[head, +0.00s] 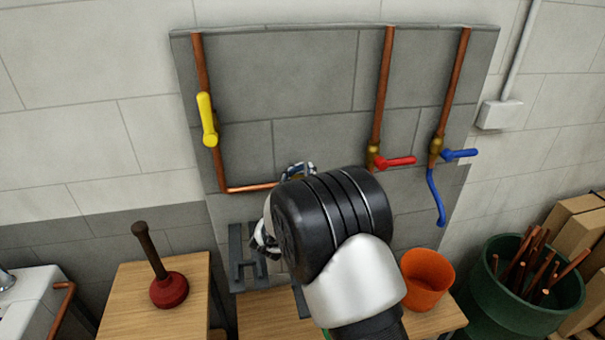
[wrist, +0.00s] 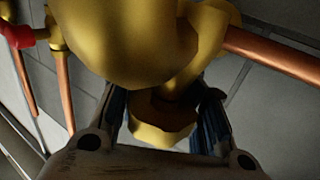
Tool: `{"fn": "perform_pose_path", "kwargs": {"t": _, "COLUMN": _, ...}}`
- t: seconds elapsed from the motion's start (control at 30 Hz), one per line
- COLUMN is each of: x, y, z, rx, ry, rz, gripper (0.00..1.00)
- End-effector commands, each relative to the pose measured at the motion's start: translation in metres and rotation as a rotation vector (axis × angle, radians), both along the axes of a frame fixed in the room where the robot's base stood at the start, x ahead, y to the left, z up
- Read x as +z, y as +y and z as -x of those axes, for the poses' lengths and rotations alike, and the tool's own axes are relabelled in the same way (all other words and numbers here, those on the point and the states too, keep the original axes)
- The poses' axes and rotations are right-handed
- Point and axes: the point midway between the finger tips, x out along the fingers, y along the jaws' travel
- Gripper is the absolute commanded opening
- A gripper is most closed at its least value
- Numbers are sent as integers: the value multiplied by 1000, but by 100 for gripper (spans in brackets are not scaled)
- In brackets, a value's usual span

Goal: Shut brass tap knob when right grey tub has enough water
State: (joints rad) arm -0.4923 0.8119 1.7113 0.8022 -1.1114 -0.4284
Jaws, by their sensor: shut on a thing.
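In the wrist view a large brass tap (wrist: 130,40) fills the top, joined to a copper pipe on the right. Its brass knob (wrist: 160,132) sits low in the middle, between the dark blue pads of my gripper (wrist: 163,118). The gripper is shut on the knob, with one pad on each side. In the head view my gripper (head: 297,170) is at the end of the low copper pipe (head: 250,188), and my arm hides most of the tap. I cannot make out the right grey tub or any water; the area below the tap is behind my arm.
Yellow (head: 207,120), red (head: 395,162) and blue (head: 460,154) handles sit on pipes along the wall panel. A plunger (head: 169,290) stands on the left wooden top. An orange bucket (head: 427,280) and a green bin (head: 510,311) of copper pipes are on the right.

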Motion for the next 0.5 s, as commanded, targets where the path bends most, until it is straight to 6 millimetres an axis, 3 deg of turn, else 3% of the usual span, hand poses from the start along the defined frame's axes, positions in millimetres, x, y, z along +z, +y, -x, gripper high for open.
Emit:
{"fn": "perform_pose_path", "kwargs": {"t": 0.1, "x": -5, "y": 1, "z": 1, "rx": 3, "ry": 8, "rz": 1, "gripper": 4}}
{"fn": "perform_pose_path", "kwargs": {"t": 0.13, "x": -5, "y": 1, "z": 1, "rx": 3, "ry": 8, "rz": 1, "gripper": 30}}
{"fn": "perform_pose_path", "kwargs": {"t": 0.33, "x": -2, "y": 1, "z": 1, "rx": 2, "ry": 4, "rz": 0, "gripper": 44}}
{"fn": "perform_pose_path", "kwargs": {"t": 0.5, "x": -1, "y": 0, "z": 0, "rx": 2, "ry": 2, "rz": 0, "gripper": 45}}
